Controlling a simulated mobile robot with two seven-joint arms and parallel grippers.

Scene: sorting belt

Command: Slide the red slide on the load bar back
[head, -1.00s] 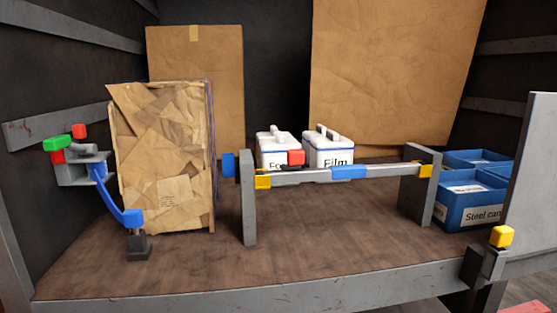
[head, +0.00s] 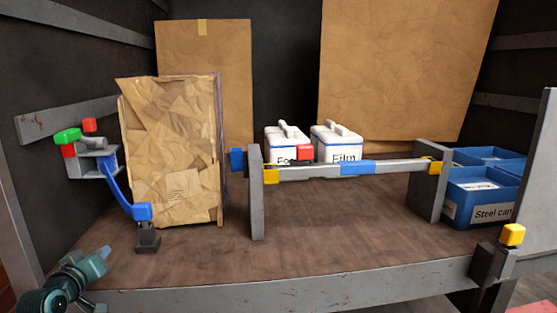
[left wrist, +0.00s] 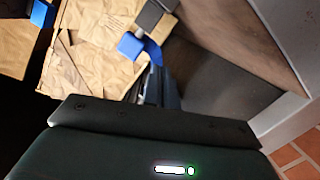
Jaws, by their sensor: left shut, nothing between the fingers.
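The load bar (head: 400,167) runs level between two grey posts on the deck, in the middle right of the head view. The red slide (head: 305,152) sits on the bar near its left end, just right of a yellow block (head: 270,174). A blue sleeve (head: 357,168) is around the bar's middle. My left gripper (head: 103,252) is at the lower left of the head view, over the deck's front edge. It is shut and empty, well to the left of and apart from the bar. In the left wrist view the fingers (left wrist: 157,90) show dark and close together. My right gripper is not in view.
A crumpled brown cardboard bale (head: 172,150) stands left of the bar. A blue lever (head: 120,190) with a grey bracket stands in front of it. White boxes (head: 337,143) are behind the bar, blue bins (head: 480,200) at right. The deck front (head: 330,240) is clear.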

